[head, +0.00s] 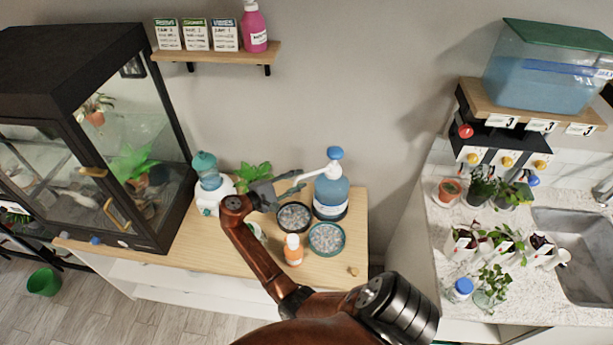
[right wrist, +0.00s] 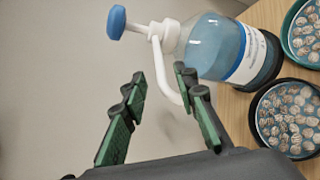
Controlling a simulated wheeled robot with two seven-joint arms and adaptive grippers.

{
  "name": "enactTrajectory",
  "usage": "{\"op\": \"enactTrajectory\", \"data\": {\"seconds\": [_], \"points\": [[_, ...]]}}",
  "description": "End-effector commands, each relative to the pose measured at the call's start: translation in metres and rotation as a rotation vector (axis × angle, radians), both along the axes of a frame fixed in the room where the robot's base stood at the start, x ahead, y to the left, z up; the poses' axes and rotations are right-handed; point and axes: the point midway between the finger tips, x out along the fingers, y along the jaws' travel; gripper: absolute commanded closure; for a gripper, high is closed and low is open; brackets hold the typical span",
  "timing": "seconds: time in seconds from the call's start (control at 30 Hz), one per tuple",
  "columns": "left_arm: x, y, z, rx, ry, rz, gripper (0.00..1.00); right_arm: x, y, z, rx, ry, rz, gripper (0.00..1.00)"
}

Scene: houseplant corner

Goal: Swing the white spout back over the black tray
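A bottle of blue liquid (head: 331,194) with a blue pump top (head: 335,153) stands on the wooden cabinet top. Its white spout (head: 314,174) points left in the head view, toward my right gripper (head: 292,187). In the right wrist view the gripper (right wrist: 165,95) is open, with green-padded fingers apart. The spout (right wrist: 163,72) shows between the fingers, its lower end near the right finger; contact cannot be told. The black tray (head: 279,221), full of pebbles, lies in front of the bottle; its rim also shows in the right wrist view (right wrist: 253,112). My left gripper is out of view.
A green tray of pebbles (head: 343,240) and an orange bottle with a white cap (head: 294,255) stand close to the black tray. A white and teal container (head: 207,184) and a leafy plant (head: 250,174) stand left. A glass terrarium (head: 130,130) fills the left side.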

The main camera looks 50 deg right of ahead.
Motion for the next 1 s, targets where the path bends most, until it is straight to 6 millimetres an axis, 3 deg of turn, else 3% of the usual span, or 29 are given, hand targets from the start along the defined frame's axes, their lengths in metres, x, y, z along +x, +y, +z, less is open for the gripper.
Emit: {"op": "enactTrajectory", "data": {"seconds": [0.1,0.33,1.0], "points": [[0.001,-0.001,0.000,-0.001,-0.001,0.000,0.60,0.003,0.025,0.005,0.001,0.000,0.002,0.73],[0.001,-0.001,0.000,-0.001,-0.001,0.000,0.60,0.005,0.053,0.011,0.000,0.001,0.000,0.73],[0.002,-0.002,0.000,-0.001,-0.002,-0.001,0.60,0.006,0.058,0.013,-0.001,0.000,-0.001,0.73]]}}
